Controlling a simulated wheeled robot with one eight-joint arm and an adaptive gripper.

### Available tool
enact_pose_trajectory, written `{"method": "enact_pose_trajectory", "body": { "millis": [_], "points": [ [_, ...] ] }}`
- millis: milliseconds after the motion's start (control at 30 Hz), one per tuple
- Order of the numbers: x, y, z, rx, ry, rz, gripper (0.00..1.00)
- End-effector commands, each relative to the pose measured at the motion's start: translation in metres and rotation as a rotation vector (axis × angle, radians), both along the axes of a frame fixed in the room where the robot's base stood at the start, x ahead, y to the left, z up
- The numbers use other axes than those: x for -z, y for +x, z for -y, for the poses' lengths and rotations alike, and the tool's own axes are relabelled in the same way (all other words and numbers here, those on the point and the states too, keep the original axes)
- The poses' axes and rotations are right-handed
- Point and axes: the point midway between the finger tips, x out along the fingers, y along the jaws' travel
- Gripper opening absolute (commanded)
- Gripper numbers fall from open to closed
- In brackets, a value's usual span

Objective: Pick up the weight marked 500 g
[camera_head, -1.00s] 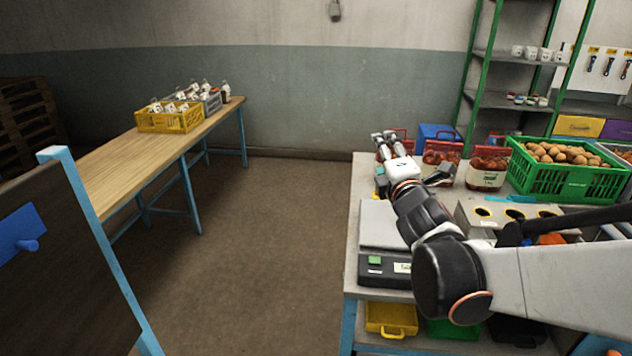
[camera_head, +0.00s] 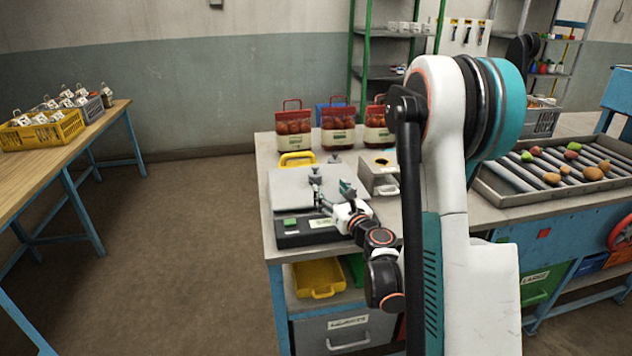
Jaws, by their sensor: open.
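A small grey weight (camera_head: 315,175) stands on the flat grey scale (camera_head: 285,190) at the near left of the bench. A second small grey weight (camera_head: 335,158) is just behind it to the right. Any marking on either weight is too small to read, so I cannot tell which is 500 g. My gripper (camera_head: 331,192) is open above the right part of the scale, with the nearer weight close to its fingers. I cannot tell whether the fingers touch that weight.
A yellow tray (camera_head: 298,158) lies behind the scale. Red bags of produce (camera_head: 294,130) stand along the back of the bench. A metal box with holes (camera_head: 377,165) is right of the scale. A roller conveyor (camera_head: 560,165) with produce is on the right.

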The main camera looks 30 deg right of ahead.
Motion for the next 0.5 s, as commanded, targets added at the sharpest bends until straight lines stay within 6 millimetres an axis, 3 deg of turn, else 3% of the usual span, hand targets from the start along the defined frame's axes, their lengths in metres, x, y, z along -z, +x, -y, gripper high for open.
{"method": "enact_pose_trajectory", "body": {
  "millis": [500],
  "points": [
    [0.000, 0.075, 0.006, -0.001, 0.001, 0.000, 0.61]
  ]
}}
